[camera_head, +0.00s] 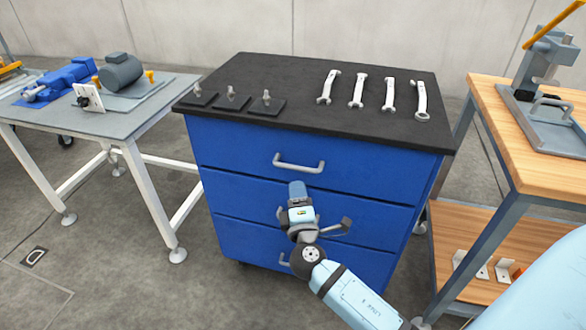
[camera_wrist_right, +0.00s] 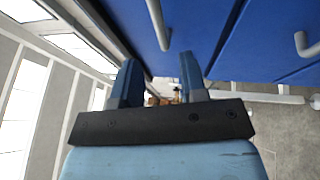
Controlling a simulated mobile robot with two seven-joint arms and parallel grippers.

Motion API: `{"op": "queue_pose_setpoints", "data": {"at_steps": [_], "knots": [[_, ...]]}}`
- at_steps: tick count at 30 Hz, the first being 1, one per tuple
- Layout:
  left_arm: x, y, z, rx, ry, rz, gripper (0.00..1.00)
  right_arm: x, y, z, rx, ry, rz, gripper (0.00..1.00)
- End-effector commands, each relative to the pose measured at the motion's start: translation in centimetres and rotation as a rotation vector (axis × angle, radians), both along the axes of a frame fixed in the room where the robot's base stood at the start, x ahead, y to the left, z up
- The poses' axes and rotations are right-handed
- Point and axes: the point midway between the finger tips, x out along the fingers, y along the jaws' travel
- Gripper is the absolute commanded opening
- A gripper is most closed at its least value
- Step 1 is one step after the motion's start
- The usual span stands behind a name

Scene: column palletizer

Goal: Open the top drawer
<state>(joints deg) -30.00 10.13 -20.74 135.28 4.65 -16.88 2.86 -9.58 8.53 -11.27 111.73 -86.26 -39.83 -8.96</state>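The blue cabinet has three drawers, all shut flush. The top drawer (camera_head: 260,150) has a grey bar handle (camera_head: 299,163) in the middle of its front. My right gripper (camera_head: 297,188) is in front of the cabinet, just below the top handle in the head view, and hides part of the middle drawer's handle. In the right wrist view my right gripper (camera_wrist_right: 160,82) has its two fingers apart with nothing between them. A grey handle (camera_wrist_right: 158,25) shows beyond the fingers, apart from them; I cannot tell for certain which drawer it belongs to. My left gripper is not in view.
The dark cabinet top (camera_head: 300,100) carries several wrenches and three small black plates with fittings. A grey table (camera_head: 140,115) with a blue vise and a motor stands left. A wooden workbench (camera_head: 500,130) stands close on the right.

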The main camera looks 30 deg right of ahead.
Motion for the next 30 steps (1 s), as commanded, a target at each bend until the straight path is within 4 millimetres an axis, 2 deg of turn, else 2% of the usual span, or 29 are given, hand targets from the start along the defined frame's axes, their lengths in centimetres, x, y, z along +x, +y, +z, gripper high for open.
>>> {"op": "queue_pose_setpoints", "data": {"at_steps": [1,6,12,17,25,26,30], "knots": [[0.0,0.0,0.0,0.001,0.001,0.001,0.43,1.1,-0.6,0.4,-0.001,-0.003,-0.001,0.39],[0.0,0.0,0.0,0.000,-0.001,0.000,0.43,4.2,-2.1,0.8,0.000,-0.001,0.000,0.39],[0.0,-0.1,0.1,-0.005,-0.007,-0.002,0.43,6.7,-3.4,1.3,-0.001,-0.001,0.001,0.39],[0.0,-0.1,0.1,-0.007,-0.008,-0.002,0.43,7.6,-3.8,1.4,0.001,0.001,0.001,0.39],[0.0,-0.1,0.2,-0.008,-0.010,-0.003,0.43,7.7,-3.9,1.4,0.001,0.001,0.001,0.39],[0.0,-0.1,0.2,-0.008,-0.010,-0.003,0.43,7.7,-3.9,1.4,0.001,0.001,0.001,0.37],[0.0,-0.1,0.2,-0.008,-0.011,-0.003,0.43,7.7,-3.9,1.4,0.001,0.001,0.001,0.05]]}}
